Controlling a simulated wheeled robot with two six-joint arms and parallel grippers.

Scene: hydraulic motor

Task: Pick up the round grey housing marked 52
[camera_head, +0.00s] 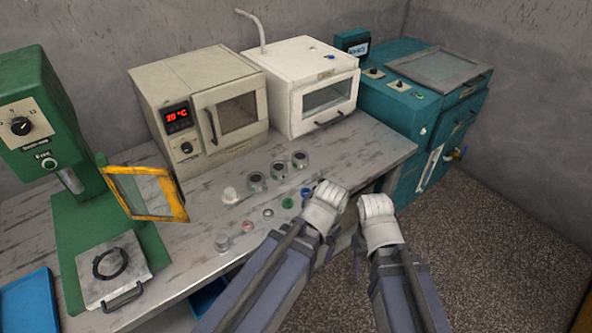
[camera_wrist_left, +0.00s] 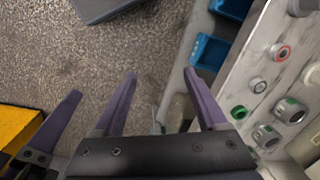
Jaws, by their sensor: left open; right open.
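Three round grey housings stand in a slanting row on the workbench: a near one (camera_head: 257,181), a middle one (camera_head: 279,170) and a far one (camera_head: 300,160). Their markings are too small to read, so I cannot tell which is 52. Two grey housings also show at the right of the left wrist view (camera_wrist_left: 290,110) (camera_wrist_left: 267,137). My left gripper (camera_head: 325,207) is at the bench's front edge, right of the housings; its open, empty fingers (camera_wrist_left: 162,85) point over the floor. My right gripper (camera_head: 378,213) is open beyond the edge, its fingers mostly hidden.
A beige oven (camera_head: 190,90) and a white cabinet (camera_head: 310,75) stand behind. A green press with a yellow-framed guard (camera_head: 180,195) is left.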

